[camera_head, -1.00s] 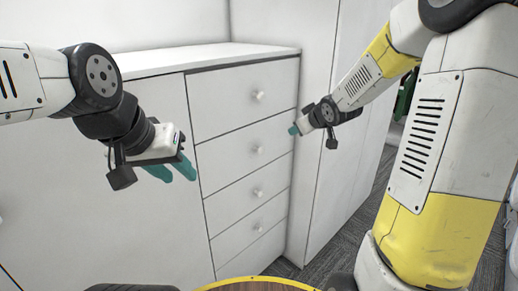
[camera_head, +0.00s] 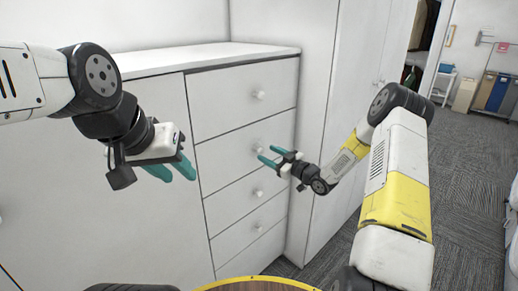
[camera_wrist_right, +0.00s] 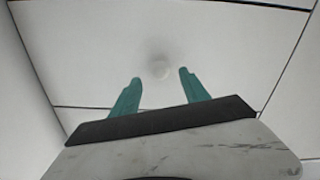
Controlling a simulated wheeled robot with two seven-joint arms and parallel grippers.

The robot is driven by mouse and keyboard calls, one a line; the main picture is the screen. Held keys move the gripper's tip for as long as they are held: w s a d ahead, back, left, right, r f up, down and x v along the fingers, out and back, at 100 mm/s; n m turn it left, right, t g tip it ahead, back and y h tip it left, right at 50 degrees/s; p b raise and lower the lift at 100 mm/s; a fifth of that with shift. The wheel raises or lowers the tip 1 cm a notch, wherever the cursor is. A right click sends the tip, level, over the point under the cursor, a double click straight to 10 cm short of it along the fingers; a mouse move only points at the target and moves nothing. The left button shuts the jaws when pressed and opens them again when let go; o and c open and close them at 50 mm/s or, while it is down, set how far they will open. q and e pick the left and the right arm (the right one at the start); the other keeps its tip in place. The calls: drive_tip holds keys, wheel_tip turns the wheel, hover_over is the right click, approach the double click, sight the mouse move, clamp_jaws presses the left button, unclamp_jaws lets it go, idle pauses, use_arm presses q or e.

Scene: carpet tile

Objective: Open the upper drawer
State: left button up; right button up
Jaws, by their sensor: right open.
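The upper drawer (camera_head: 222,102) is the top one in the white dresser's column of drawers, and its front looks flush, so it is shut. Its round white knob (camera_head: 260,95) is clear in the head view. My right gripper (camera_head: 264,155) is open and empty, in front of the column, overlapping the second drawer's knob (camera_head: 256,149) in the head view. In the right wrist view a round knob (camera_wrist_right: 161,70) lies ahead, between and beyond the open fingertips (camera_wrist_right: 160,76); I cannot tell which drawer it belongs to. My left gripper (camera_head: 178,172) is open and empty, left of the drawers.
More shut drawers with knobs lie below, such as the third (camera_head: 235,195). A tall white cabinet (camera_head: 340,120) adjoins the dresser's right side. The dresser top (camera_head: 200,56) is bare. Carpet floor (camera_head: 465,180) is free at the right, with bins (camera_head: 495,92) far back.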

sight(263, 151)
drive_tip(key=x, duration=0.5)
clamp_jaws()
idle(1.4)
